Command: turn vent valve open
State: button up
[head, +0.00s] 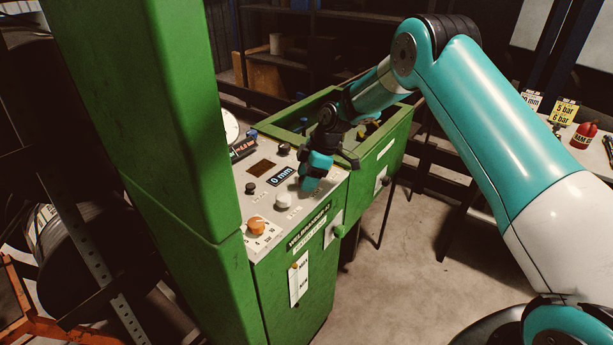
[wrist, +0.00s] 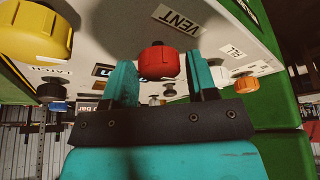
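The vent valve appears to be the red knob (wrist: 158,61), next to the VENT label (wrist: 178,20) on the sloping control panel (head: 270,205). My gripper (wrist: 160,82) is open, with one teal finger on each side of the red knob in the wrist view. A narrow gap shows on the right side; contact on the left side is unclear. In the head view my gripper (head: 311,186) is low over the panel's right part and hides the red knob. The knob's opening mark is not visible.
A yellow knob (wrist: 35,30), a black knob (wrist: 50,91) by a LATCH label and an orange knob (wrist: 246,85) surround it. In the head view a white knob (head: 283,202) is close to my gripper. The green column (head: 150,120) rises at left; a green bin (head: 385,150) stands behind.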

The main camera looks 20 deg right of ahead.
jog(key=c, duration=0.6)
jog(key=shift+m, duration=0.3)
jog(key=shift+f+m+t+h+b, duration=0.1)
jog(key=shift+m+t+h+b, duration=0.3)
jog(key=shift+m+b, duration=0.8)
jog(key=m+t+b, duration=0.1)
jog(key=m, duration=0.2)
jog(key=shift+s+m+t+b, duration=0.1)
jog(key=shift+m+t+b, duration=0.2)
jog(key=m+h, duration=0.1)
jog(key=m, duration=0.1)
jog(key=m+t+h+b, duration=0.1)
jog(key=m, duration=0.2)
jog(key=shift+a+b, duration=0.15)
jog(key=shift+b, duration=0.15)
jog(key=m+h+b, duration=0.1)
jog(key=m+h, duration=0.1)
jog(key=m, duration=0.4)
jog(key=shift+m+h, duration=0.3)
